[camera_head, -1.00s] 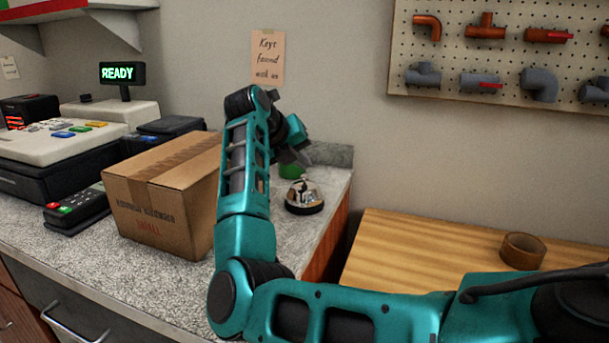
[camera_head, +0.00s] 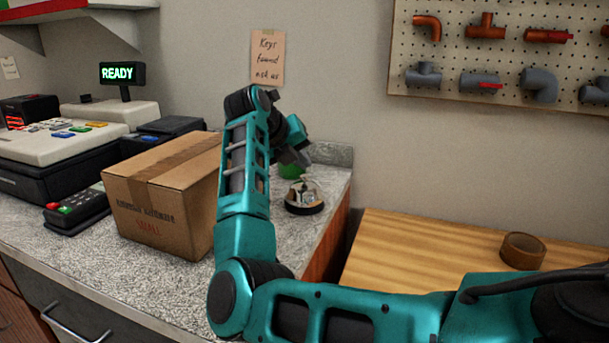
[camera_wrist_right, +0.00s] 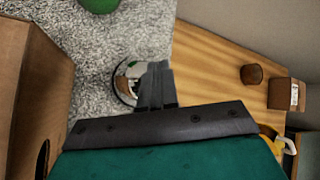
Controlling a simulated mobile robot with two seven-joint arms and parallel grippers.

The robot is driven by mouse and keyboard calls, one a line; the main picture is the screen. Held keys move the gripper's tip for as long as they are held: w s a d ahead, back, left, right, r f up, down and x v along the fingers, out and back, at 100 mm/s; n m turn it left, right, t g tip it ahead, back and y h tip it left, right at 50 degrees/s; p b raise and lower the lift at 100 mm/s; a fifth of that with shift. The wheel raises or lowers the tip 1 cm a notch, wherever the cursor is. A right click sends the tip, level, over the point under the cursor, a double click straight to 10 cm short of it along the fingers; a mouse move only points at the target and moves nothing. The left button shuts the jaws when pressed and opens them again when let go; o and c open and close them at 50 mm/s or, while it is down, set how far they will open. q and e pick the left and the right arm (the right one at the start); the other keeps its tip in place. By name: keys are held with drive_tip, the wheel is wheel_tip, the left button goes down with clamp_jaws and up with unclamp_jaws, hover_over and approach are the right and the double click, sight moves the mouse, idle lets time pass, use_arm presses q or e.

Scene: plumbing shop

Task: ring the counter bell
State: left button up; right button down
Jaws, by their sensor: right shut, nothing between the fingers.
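The counter bell (camera_head: 305,197), a silver dome on a dark base, stands on the speckled counter near its right end. I cannot tell whether the fingertips touch the dome. My left gripper is in neither view.
A cardboard box (camera_head: 160,200) stands left of my right arm, close to it. A green object (camera_head: 290,171) lies behind the bell. A cash register (camera_head: 60,150) is farther left.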

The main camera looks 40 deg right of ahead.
drive_tip(key=shift+f, duration=0.2)
drive_tip(key=shift+f, duration=0.3)
drive_tip(key=shift+f+b, duration=0.15)
drive_tip(key=shift+b, duration=0.15)
idle(0.5)
drive_tip(key=shift+r+p, duration=0.5)
drive_tip(key=shift+r, duration=0.15)
wheel_tip(320, 180, up, 6)
drive_tip(key=p, duration=0.4)
idle(1.0)
